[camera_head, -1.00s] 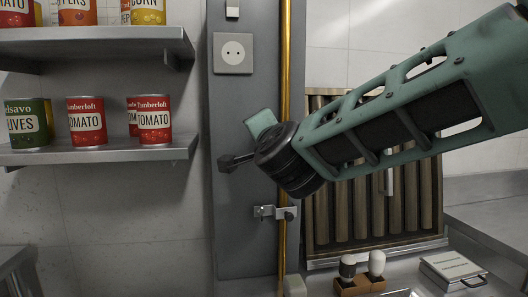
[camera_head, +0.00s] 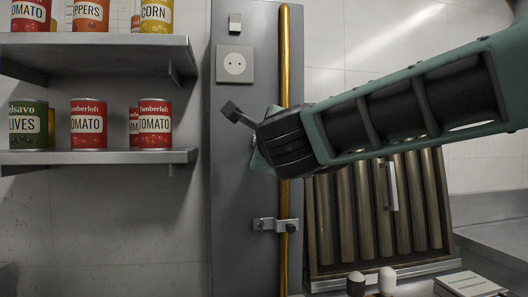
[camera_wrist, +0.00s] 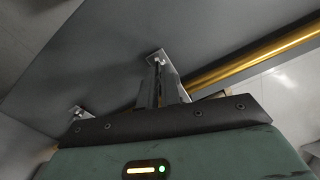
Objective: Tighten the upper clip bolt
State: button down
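The upper clip is hidden behind my wrist in the head view. The brass pipe (camera_head: 285,55) runs vertically along the grey column; it also shows in the wrist view (camera_wrist: 250,57). The lower clip (camera_head: 264,224) is below my wrist, with a bolt on its plate.
A wall socket (camera_head: 235,66) and a switch (camera_head: 235,22) are on the grey column (camera_head: 238,265). Shelves with cans (camera_head: 88,123) stand left. A slatted metal panel (camera_head: 345,225) is right of the pipe. Shakers (camera_head: 387,280) stand below it.

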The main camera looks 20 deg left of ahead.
jog(key=shift+s+f+m+b, duration=0.1)
jog(key=shift+f+m+b, duration=0.25)
jog(key=shift+m, duration=0.35)
jog(key=shift+r, duration=0.15)
jog(key=c, duration=1.6)
grip_release()
jog(key=shift+r, duration=0.15)
jog(key=b+v, duration=0.1)
jog(key=v, duration=1.6)
jog(key=shift+s+b, duration=0.2)
jog(key=shift+b, duration=0.1)
jog(key=shift+o, duration=0.3)
